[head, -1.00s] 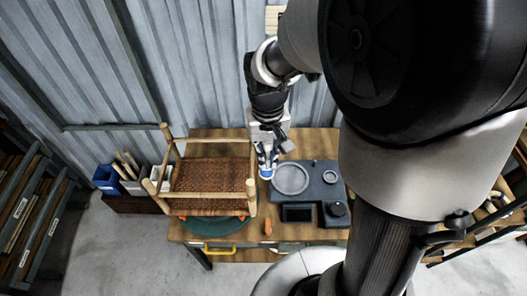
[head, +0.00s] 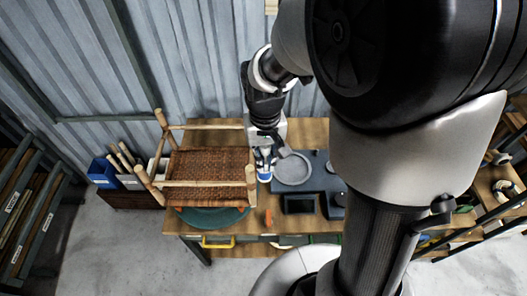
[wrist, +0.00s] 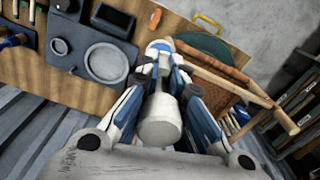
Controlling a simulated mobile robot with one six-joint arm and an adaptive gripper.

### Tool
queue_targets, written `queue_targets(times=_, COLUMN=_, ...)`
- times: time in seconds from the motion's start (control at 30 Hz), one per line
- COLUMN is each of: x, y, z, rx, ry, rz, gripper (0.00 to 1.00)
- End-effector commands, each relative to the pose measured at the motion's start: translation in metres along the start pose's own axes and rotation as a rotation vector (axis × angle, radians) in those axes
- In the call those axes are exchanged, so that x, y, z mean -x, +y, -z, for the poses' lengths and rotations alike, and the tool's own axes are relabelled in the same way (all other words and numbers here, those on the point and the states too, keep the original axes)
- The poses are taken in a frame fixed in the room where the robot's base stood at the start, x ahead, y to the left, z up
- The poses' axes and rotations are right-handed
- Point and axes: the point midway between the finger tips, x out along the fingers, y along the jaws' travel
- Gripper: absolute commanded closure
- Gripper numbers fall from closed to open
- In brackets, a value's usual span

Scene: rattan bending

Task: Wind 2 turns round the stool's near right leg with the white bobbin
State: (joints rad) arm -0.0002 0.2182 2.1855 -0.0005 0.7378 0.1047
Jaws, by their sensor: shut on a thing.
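The stool (head: 211,163) stands on the workbench with its woven seat low and pale legs pointing up. Its near right leg (head: 251,184) rises at the seat's near right corner. My gripper (head: 264,172) is just to the right of that leg; I cannot tell whether they touch. In the wrist view my gripper (wrist: 163,76) is shut on the white bobbin (wrist: 160,122), between its blue-and-white fingers. The stool also shows at the right there, with a pole (wrist: 280,117) reaching toward the camera. I cannot make out any strand round the leg.
A dark tray (head: 318,182) with a round grey dish (head: 292,169) lies right of my gripper. An orange item (head: 267,217) lies at the bench's (head: 310,133) near edge. A green round mat (head: 200,218) lies under the stool.

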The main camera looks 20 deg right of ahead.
Motion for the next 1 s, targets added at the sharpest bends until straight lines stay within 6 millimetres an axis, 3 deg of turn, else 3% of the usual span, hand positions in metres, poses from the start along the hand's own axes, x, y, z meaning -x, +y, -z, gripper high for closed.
queue_targets(times=0.1, x=-0.019, y=0.000, z=0.000, rx=0.000, ry=-0.001, rz=0.000, gripper=1.00)
queue_targets(times=0.5, x=-0.060, y=0.000, z=0.000, rx=0.000, ry=0.000, rz=0.000, gripper=1.00)
queue_targets(times=1.0, x=-0.068, y=0.000, z=0.000, rx=0.000, ry=0.001, rz=0.000, gripper=1.00)
